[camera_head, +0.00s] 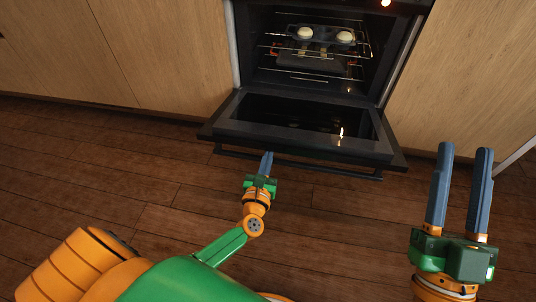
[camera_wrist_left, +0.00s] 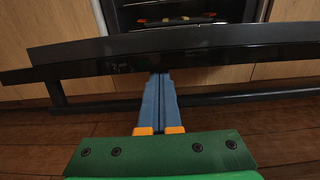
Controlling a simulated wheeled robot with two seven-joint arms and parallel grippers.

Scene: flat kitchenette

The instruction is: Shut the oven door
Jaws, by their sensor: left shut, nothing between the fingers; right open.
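The oven (camera_head: 262,45) is set between wooden cabinet fronts, and its black door (camera_head: 360,146) hangs open, folded down low in front of it. The door's bar handle (camera_head: 300,163) runs along its front edge; in the left wrist view the door (camera_wrist_left: 215,42) and the handle (camera_wrist_left: 235,97) cross the picture. My left gripper (camera_head: 266,157) is shut and empty at the handle, left of its middle. In the left wrist view its blue fingers (camera_wrist_left: 160,80) overlap the handle and reach the door edge; I cannot tell whether they touch. My right gripper (camera_head: 463,150) is open and empty, right of the door.
Inside the oven, a dark muffin tray (camera_head: 322,41) with two pale round items rests on a wire rack (camera_head: 350,71). Wooden cabinets (camera_head: 165,50) stand on both sides. The wooden floor (camera_head: 140,175) in front is clear.

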